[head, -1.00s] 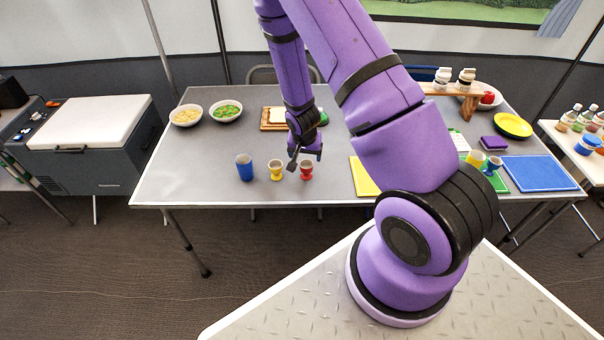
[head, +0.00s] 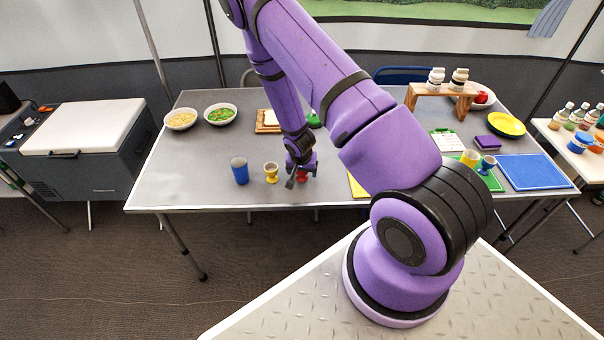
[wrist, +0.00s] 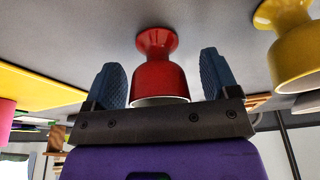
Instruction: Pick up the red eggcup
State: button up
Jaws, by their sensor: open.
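The red eggcup (wrist: 158,75) stands on the grey table between the two blue fingers of my gripper (wrist: 160,80) in the wrist view. The fingers are open, with a gap on each side of the cup. In the head view the red eggcup (head: 302,176) is partly hidden by my gripper (head: 302,178), which is low at the table's front part.
The yellow eggcup (head: 271,173) stands close to the left of the red one, and a blue cup (head: 240,171) is further left. A yellow board (head: 357,187) lies to the right. Two bowls (head: 181,120) sit at the back left. The table's front edge is near.

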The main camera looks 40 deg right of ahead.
jog(key=shift+f, duration=0.1)
jog(key=c, duration=1)
jog(key=shift+c, duration=0.2)
